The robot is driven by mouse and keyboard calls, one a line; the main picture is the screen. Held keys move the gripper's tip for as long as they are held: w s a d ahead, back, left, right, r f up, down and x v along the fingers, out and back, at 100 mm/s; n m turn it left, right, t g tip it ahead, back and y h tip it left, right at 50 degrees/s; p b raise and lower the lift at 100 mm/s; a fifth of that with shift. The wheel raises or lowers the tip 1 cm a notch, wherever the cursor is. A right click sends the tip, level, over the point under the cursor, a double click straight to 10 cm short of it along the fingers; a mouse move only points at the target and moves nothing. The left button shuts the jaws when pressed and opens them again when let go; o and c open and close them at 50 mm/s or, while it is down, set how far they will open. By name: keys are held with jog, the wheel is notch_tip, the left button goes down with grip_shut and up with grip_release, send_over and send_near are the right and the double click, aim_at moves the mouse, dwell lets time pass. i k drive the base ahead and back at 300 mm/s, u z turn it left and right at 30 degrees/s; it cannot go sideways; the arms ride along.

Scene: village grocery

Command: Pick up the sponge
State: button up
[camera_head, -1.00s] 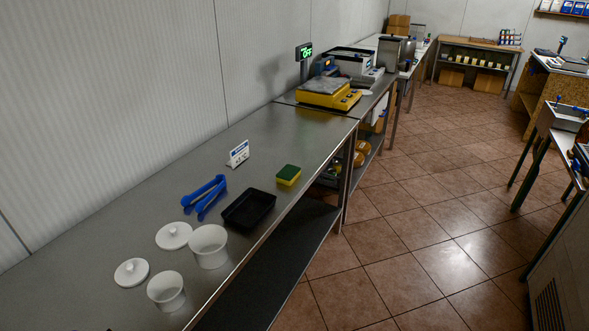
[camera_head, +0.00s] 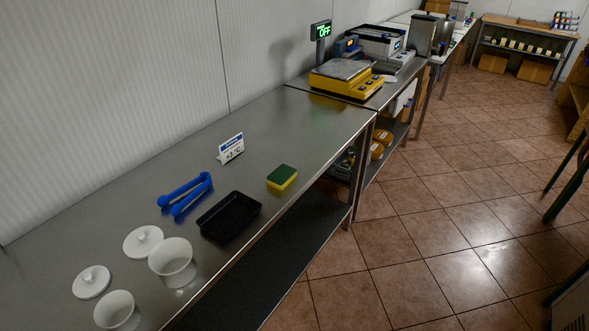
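The sponge (camera_head: 282,177) is a small block, dark green on top and yellow below. It lies flat on the steel counter (camera_head: 290,125), close to the counter's front edge. Nothing covers it, and it stands apart from the black tray to its lower left. My gripper is not in view.
A black tray (camera_head: 231,216), blue tongs (camera_head: 185,194) and a small sign (camera_head: 231,148) are near the sponge. White tubs (camera_head: 172,262) and lids (camera_head: 143,241) stand at lower left. A yellow scale (camera_head: 346,78) is farther back.

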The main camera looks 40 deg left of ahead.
aim_at(282, 177)
jog(key=i, duration=2.6)
jog(key=u, duration=2.55)
